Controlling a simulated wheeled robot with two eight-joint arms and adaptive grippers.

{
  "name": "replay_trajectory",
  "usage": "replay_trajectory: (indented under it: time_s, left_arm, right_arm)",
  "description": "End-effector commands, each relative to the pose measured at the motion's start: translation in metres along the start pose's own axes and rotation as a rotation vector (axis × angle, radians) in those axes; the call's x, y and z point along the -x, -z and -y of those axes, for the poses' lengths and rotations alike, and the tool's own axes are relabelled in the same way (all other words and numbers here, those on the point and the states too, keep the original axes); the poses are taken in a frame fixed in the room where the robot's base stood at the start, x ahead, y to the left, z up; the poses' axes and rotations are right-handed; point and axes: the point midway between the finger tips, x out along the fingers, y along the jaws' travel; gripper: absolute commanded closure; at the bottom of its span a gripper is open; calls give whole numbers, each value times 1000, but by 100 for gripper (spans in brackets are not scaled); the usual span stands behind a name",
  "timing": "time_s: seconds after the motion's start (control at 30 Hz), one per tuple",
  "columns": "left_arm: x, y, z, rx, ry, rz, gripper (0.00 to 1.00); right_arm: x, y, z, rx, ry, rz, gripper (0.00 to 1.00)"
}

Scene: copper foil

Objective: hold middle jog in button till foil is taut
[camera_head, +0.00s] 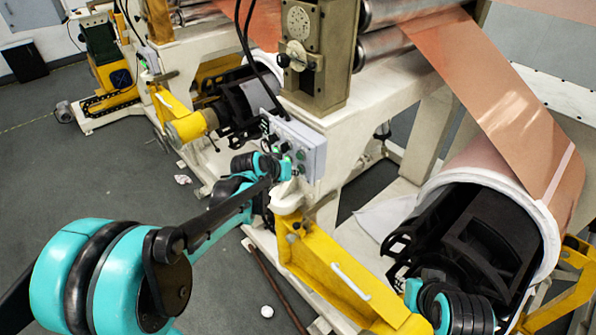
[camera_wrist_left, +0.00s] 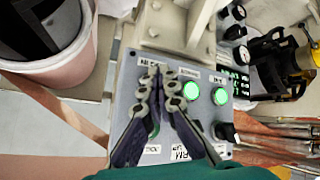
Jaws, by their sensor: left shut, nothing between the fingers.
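The control panel (camera_head: 300,145) is a grey box on the machine frame; it also fills the middle of the left wrist view (camera_wrist_left: 205,125). My left gripper (camera_wrist_left: 158,78) is shut and empty, with its dark fingertips over the panel's left part, just below a white label (camera_wrist_left: 152,64). Whatever lies under the tips is hidden, and contact is not clear. Two green lit buttons (camera_wrist_left: 191,90) (camera_wrist_left: 220,97) show right of the fingers. In the head view the left gripper (camera_head: 285,165) is at the panel. The copper foil (camera_head: 520,120) runs down to the right roll and looks straight; its tension cannot be judged.
A yellow arm (camera_head: 340,270) stands below the panel. A black-cored white roll (camera_head: 440,195) sits at the right. A black knob (camera_wrist_left: 222,131) is at the panel's right edge. Part of my right arm (camera_head: 465,310) shows at the bottom. Open grey floor lies at left.

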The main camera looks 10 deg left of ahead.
Motion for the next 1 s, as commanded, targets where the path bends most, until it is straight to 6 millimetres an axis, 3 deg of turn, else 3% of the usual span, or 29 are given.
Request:
replay_trajectory:
  time_s: [0.7,1.0]
  left_arm:
    - [13,-10,10,1,0,0,100]
    - [33,-24,25,2,1,0,100]
  right_arm:
    - [-1,-1,0,0,0,0,72]
    - [-1,0,0,0,0,0,72]
